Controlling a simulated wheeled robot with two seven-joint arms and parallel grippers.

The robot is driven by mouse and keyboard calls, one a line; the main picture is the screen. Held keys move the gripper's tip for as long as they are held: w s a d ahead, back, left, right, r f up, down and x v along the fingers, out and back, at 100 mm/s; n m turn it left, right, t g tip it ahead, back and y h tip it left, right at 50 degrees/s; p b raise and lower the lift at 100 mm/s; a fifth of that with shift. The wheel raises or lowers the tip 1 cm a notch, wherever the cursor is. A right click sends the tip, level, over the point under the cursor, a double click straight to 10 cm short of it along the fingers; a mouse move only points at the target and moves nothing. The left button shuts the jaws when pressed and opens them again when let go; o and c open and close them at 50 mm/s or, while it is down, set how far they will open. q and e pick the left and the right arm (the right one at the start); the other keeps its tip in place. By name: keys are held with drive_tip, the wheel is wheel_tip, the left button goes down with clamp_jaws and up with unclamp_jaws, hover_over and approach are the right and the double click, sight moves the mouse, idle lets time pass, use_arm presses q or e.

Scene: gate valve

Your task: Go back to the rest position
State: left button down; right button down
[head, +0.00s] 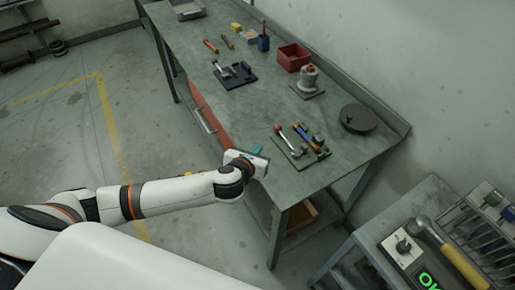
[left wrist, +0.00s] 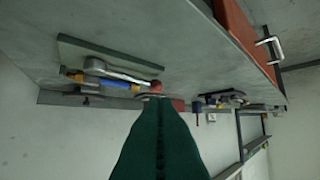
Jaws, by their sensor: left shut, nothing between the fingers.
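My left arm reaches in from the left in the head view. Its gripper (head: 257,151) is at the front edge of the workbench (head: 262,108), with small teal fingertips partly hidden behind the wrist. In the left wrist view the green fingers (left wrist: 158,122) are together and empty. That view shows the bench upside down, with the fingers apart from the tools. A grey valve-like fitting (head: 308,77) stands on a small plate towards the back of the bench. My right gripper does not show.
A tool mat (head: 290,157) with several tools lies right of my left gripper. A black fixture (head: 236,75), a red bin (head: 292,57) and a dark round disc (head: 358,119) are on the bench. A cart (head: 376,240) with a hammer (head: 447,255) stands at lower right. Open floor is left.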

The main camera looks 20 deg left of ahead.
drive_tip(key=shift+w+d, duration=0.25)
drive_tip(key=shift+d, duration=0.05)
